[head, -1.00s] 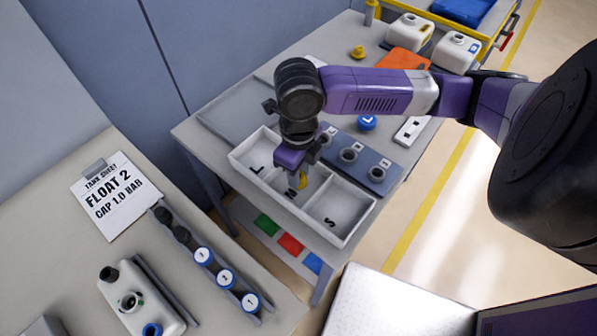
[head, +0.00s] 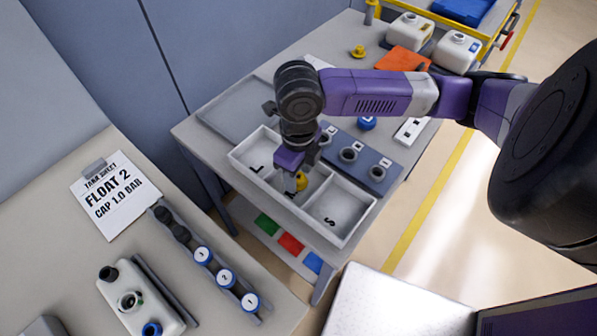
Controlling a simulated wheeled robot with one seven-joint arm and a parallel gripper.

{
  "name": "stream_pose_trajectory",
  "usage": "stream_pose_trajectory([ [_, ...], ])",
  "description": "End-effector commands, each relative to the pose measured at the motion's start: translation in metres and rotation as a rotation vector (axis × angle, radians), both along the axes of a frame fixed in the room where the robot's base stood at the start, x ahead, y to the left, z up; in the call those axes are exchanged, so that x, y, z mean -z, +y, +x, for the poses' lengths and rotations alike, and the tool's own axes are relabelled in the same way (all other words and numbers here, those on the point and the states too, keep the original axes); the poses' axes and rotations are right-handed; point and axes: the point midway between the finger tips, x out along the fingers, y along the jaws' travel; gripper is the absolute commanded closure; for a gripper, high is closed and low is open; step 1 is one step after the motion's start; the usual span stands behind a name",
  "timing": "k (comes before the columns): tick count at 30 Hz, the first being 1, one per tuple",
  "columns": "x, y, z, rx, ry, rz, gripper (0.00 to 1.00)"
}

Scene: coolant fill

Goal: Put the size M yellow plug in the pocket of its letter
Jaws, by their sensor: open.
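The white tray (head: 345,236) has three pockets lettered L, M and S from left to right; the M is mostly hidden now. My gripper (head: 297,187) points down into the middle pocket with its jaws open. A yellow plug (head: 301,181) shows right at the fingertips, inside the outline of that middle pocket. The fingers partly cover it, and I cannot tell whether it touches them or rests on the pocket floor. Its own size mark cannot be read. Another yellow plug (head: 358,51) stands on the table farther back.
A grey-blue block with round sockets (head: 362,163) lies right behind the tray, with a blue cap (head: 366,123) beyond it. White canisters (head: 408,35) and an orange mat (head: 403,61) are at the back. The left bench holds a tank sheet (head: 113,196) and numbered caps (head: 226,279).

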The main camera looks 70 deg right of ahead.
Motion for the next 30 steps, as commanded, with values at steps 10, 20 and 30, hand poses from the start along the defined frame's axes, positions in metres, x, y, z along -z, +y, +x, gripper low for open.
stream_pose_trajectory([
  [10, -0.059, -0.001, 0.001, -0.003, -0.003, -0.005, 0.51],
  [20, -0.113, -0.001, 0.001, 0.0, -0.003, -0.001, 0.51],
  [30, -0.133, 0.069, 0.063, 0.079, -0.202, 0.183, 0.51],
])
